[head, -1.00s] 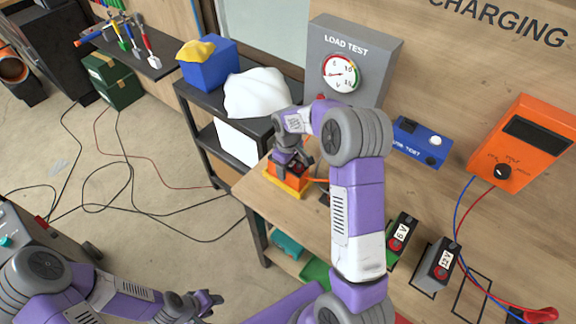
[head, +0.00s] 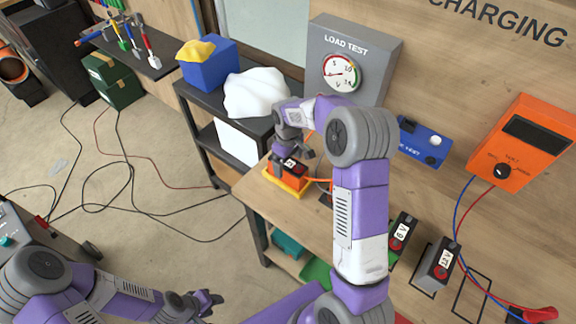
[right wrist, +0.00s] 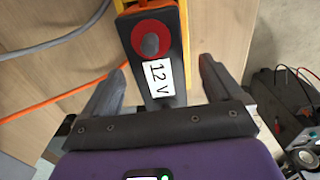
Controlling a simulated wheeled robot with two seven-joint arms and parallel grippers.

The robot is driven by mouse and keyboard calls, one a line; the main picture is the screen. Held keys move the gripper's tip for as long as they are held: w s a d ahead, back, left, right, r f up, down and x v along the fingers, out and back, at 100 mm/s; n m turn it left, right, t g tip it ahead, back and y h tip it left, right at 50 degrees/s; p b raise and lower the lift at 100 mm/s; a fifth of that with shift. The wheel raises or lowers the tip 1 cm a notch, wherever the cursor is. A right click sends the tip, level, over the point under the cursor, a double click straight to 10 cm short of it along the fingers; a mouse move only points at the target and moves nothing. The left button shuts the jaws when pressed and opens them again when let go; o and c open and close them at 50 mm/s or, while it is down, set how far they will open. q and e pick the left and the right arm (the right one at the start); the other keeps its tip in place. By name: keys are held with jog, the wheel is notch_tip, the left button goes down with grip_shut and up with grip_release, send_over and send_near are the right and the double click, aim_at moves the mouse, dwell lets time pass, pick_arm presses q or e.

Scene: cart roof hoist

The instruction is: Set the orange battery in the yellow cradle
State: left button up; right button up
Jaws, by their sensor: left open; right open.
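The orange battery (head: 292,180) sits in the yellow cradle (head: 284,185) at the left end of the bench. Its dark top carries a red ring and a white "12 V" label. The right wrist view shows this battery top (right wrist: 155,55) close up, with a yellow strip of the cradle (right wrist: 194,30) beside it. My right gripper (head: 293,153) is open just above the battery. In the right wrist view its fingers (right wrist: 160,85) stand apart on either side of the battery top, with gaps. My left gripper (head: 207,301) is open and empty, low over the floor.
A grey load test box (head: 350,65) with a dial stands behind the cradle. A blue tester (head: 422,143), an orange meter (head: 522,140) and two dark batteries (head: 400,232) (head: 436,262) are to the right. An orange cable (right wrist: 70,88) runs near the cradle.

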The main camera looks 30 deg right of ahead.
aim_at(288, 162)
jog(key=shift+r, duration=2.2)
jog(key=shift+r, duration=0.1)
